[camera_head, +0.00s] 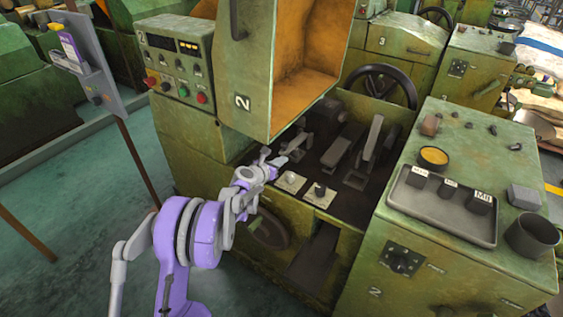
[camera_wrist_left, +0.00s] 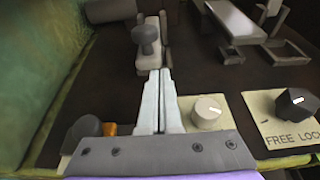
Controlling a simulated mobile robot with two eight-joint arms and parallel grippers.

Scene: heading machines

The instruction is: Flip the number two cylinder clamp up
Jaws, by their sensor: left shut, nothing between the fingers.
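The green machine marked 2 (camera_head: 242,102) has a dark recessed bed with several grey clamps. The small left clamp (camera_head: 297,142) is nearest my gripper; in the left wrist view (camera_wrist_left: 150,50) it has a dark knob and lies straight beyond the fingertips. A middle clamp (camera_head: 343,146) slopes beside it and partly shows in the wrist view (camera_wrist_left: 235,22). A third clamp (camera_head: 370,140) is raised further right. I cannot tell which is number two. My left gripper (camera_head: 281,161) is shut and empty, close to the left clamp; contact is unclear. My right gripper is not in view.
A white knob (camera_wrist_left: 207,111) and a black FREE/LOCK knob (camera_wrist_left: 297,101) stand on plates at the bed's front edge, right of my fingers. The open orange-lined cover (camera_head: 308,65) hangs above. A cabinet with a grey tray (camera_head: 440,208) stands right.

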